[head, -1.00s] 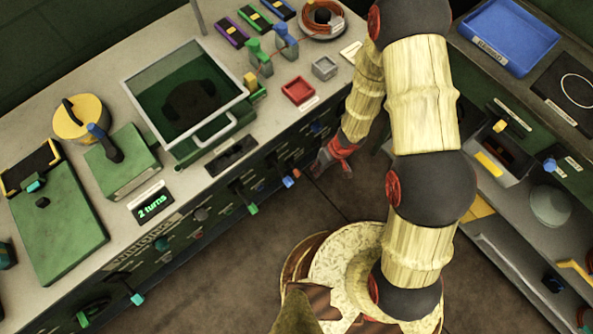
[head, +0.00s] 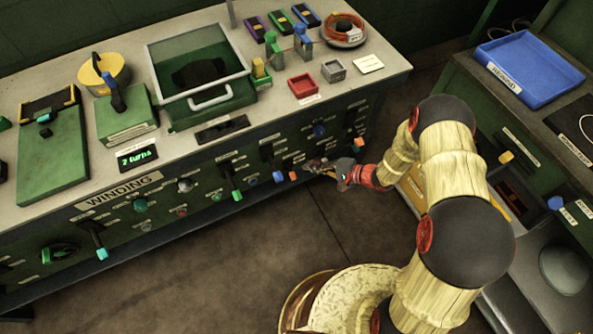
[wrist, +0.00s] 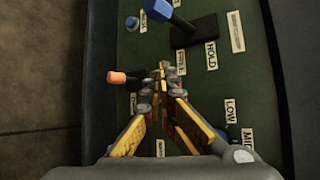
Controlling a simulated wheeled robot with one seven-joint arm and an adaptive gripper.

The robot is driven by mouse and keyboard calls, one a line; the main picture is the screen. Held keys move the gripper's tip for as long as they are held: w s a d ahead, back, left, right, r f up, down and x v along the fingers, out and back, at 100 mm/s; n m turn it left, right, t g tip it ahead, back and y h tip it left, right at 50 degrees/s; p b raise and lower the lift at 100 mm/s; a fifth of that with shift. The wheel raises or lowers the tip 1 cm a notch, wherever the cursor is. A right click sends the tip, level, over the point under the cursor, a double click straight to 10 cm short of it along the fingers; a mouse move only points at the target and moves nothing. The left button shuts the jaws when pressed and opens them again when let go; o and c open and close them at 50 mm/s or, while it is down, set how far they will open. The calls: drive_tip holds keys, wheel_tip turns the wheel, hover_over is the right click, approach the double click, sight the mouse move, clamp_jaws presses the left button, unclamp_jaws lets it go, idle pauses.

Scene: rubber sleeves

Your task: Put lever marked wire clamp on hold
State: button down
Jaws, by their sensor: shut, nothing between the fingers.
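The lever with a blue handle (wrist: 180,14) sticks out from a black base on the green panel. The labels HOLD and FREE are beside it, and its sign is too small to read surely. The handle points toward the lower, FREE side. The lever also shows in the head view (head: 278,177), handle down. My gripper (wrist: 160,74) is shut and empty, its tips over the panel beside the FREE label, apart from the blue handle. In the head view my gripper (head: 311,167) is in front of the panel, just right of the lever.
An orange-tipped control (wrist: 120,78) sticks out close to my fingers. A green-tipped lever (head: 237,194) is left of the blue one. Open floor (head: 250,255) lies before the panel.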

sight(273, 167)
drive_tip(key=f+b+x, duration=0.1)
drive_tip(key=b+x, duration=0.3)
drive_tip(key=x, duration=0.6)
drive_tip(key=shift+s+r+b, duration=0.4)
drive_tip(key=shift+s+r, duration=0.25)
drive_tip(key=shift+s, duration=0.35)
drive_tip(key=shift+s+r+b, duration=0.35)
drive_tip(key=shift+s+r, duration=0.35)
drive_tip(key=shift+s, duration=0.25)
drive_tip(key=shift+r+p, duration=0.15)
drive_tip(key=shift+p, duration=0.2)
drive_tip(key=shift+s+r+p, duration=0.1)
drive_tip(key=shift+p, duration=0.6)
